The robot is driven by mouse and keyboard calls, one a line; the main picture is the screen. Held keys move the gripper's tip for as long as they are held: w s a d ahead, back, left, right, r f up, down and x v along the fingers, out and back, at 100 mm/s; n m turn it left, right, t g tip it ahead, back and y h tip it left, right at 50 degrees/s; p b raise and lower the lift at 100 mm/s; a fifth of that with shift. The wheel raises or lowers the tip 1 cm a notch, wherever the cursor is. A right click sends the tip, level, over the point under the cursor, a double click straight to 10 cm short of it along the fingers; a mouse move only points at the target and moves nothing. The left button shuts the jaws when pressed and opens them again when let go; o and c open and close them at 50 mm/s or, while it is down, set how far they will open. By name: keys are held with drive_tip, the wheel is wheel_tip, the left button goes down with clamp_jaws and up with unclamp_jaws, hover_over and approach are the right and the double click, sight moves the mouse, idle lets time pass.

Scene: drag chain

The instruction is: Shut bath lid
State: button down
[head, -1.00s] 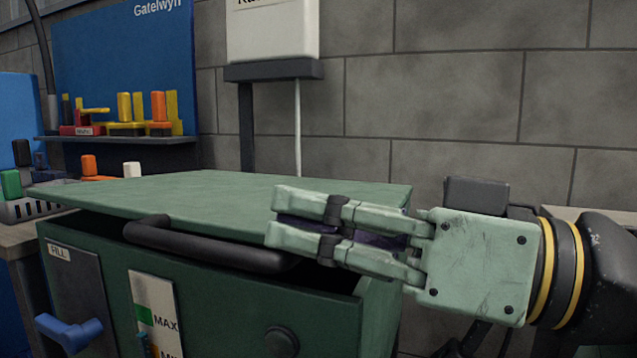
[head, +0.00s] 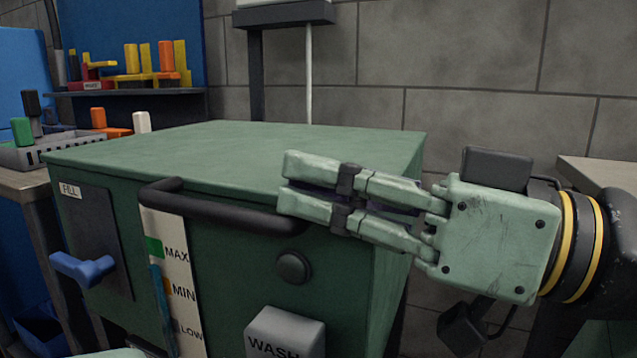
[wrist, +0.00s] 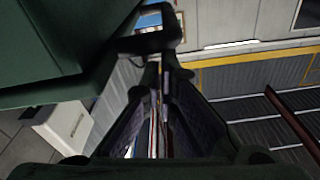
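The bath is a green box. Its flat green lid (head: 240,150) lies level on the box walls in the head view, and I see no gap along the front edge. A black bar handle (head: 225,212) runs along the lid's front. My gripper (head: 283,181) is at the handle's right end, its fingers pointing left and covering that end. In the wrist view, a dark bar, likely the handle (wrist: 148,44), crosses just beyond the fingertips (wrist: 165,76). I cannot tell whether they touch it.
The front has a blue lever (head: 83,268), a level scale (head: 175,280), a round knob (head: 294,267) and a WASH block (head: 284,335). A rack with coloured pieces (head: 60,145) stands left. A grey block wall (head: 440,70) is behind, and a worktop (head: 595,172) is at right.

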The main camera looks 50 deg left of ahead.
wheel_tip(320, 180, up, 10)
idle(0.4)
